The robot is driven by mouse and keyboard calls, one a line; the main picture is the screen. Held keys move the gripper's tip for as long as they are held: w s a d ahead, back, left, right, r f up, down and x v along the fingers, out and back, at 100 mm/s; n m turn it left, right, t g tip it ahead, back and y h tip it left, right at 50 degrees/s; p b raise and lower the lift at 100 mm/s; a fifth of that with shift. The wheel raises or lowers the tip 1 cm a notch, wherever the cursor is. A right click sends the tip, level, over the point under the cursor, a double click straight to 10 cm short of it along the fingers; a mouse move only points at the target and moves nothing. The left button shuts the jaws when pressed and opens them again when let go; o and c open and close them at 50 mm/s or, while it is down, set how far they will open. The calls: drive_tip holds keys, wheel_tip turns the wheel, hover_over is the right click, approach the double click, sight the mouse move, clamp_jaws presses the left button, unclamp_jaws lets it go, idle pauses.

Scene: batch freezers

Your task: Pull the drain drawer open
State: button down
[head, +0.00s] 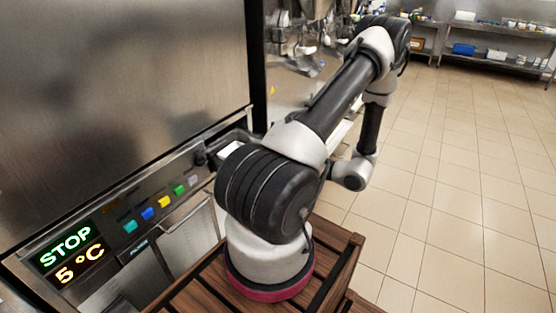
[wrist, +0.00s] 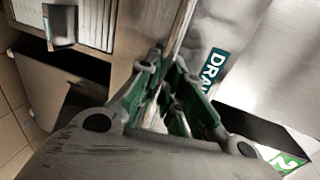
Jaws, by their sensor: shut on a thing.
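The drain drawer shows in the wrist view as a grey metal front (wrist: 232,32) with a partly covered green label reading "DRA". My gripper (wrist: 163,82), with green-sided fingers, is at the left side of this front. Its fingers are closed around a thin upright edge or handle bar (wrist: 181,28) beside the label. The fingertips hide the part they hold. How far the drawer stands out cannot be told. In the head view my arm reaches away to the back right; neither my gripper nor the drawer can be made out there.
A steel machine (head: 110,70) with a STOP and 5 °C display (head: 70,250) and coloured buttons stands at left. In the wrist view, a slatted panel (wrist: 97,22) is upper left and a green "2" label (wrist: 286,162) lower right. The tiled floor (head: 450,180) at right is clear.

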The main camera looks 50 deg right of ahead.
drive_tip(key=shift+s, duration=0.65)
drive_tip(key=c, duration=1.5)
unclamp_jaws()
drive_tip(key=v, duration=1.2)
drive_tip(key=shift+d, duration=0.1)
